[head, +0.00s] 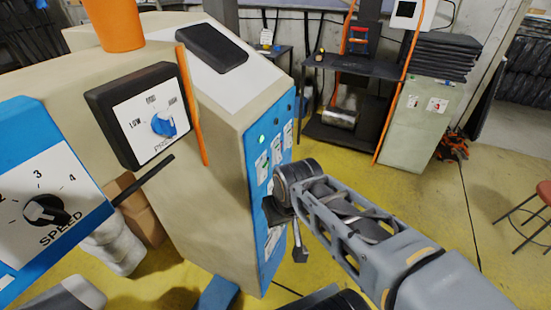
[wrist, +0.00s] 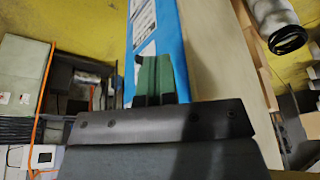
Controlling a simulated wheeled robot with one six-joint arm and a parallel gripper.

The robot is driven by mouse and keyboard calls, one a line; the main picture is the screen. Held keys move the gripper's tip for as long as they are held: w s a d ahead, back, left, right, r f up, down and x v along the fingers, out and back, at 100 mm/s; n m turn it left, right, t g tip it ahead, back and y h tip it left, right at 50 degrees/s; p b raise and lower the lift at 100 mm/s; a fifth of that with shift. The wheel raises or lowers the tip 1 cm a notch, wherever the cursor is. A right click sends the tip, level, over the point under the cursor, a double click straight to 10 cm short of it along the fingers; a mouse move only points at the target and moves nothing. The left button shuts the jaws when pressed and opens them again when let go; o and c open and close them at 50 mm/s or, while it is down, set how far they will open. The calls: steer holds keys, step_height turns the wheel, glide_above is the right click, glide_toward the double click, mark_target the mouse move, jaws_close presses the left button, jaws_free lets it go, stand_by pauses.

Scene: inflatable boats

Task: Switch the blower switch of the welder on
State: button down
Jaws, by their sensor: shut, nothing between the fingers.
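The welder (head: 215,130) is a beige cabinet with a blue side panel (head: 254,205). The panel carries a lit green lamp (head: 262,139), dark round buttons and several white label plates (head: 276,152). I cannot tell which control is the blower switch; the lettering is too small. My gripper (head: 278,212) is at the lower part of this panel, with its tips partly hidden by my wrist. In the wrist view my green-padded fingers (wrist: 153,78) are shut and empty in front of the blue panel (wrist: 172,50) and a white label (wrist: 144,20). Contact cannot be told.
A pressure dial with a blue knob (head: 163,124) and a speed dial (head: 43,210) are at left. An orange bar (head: 191,105) stands beside the cabinet. A dark workbench (head: 350,66) and a pale green cabinet (head: 416,120) stand behind.

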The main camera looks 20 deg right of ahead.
steer(key=m+t+y+b, duration=0.1)
steer(key=m+t+y, duration=0.9)
steer(key=m, duration=1.8)
glide_toward(280, 159)
steer(key=s+d+g+y, duration=0.1)
steer(key=s+d, duration=0.3)
steer(key=d, duration=0.1)
steer(key=shift+d+r, duration=0.15)
steer(key=shift+r, duration=0.3)
steer(key=p+x, duration=0.1)
steer(key=x, duration=1.3)
steer(key=shift+s, duration=0.1)
